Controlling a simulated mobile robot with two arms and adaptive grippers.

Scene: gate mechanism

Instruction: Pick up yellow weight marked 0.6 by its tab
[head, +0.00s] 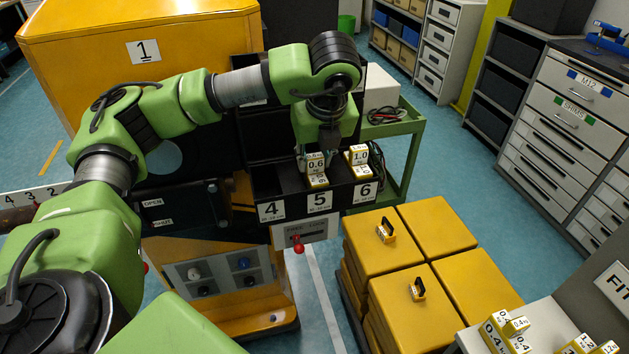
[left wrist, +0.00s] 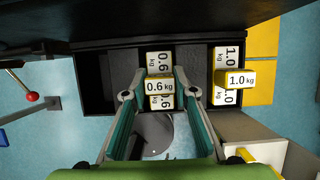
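The yellow weight marked 0.6 (head: 316,181) stands in the black bin labelled 5, with white faces and a raised tab (left wrist: 160,87) reading 0.6 kg. My left gripper (left wrist: 159,95) points down over it in the left wrist view. My right gripper is in neither view.
A weight marked 1.0 (head: 359,157) stands in bin 6, just right of the left gripper. Bin 4 (left wrist: 94,85) looks empty. Black bin walls surround the weights. A red-knobbed lever (head: 298,247) is below bin 5. More weights (head: 505,330) are on a bench at lower right.

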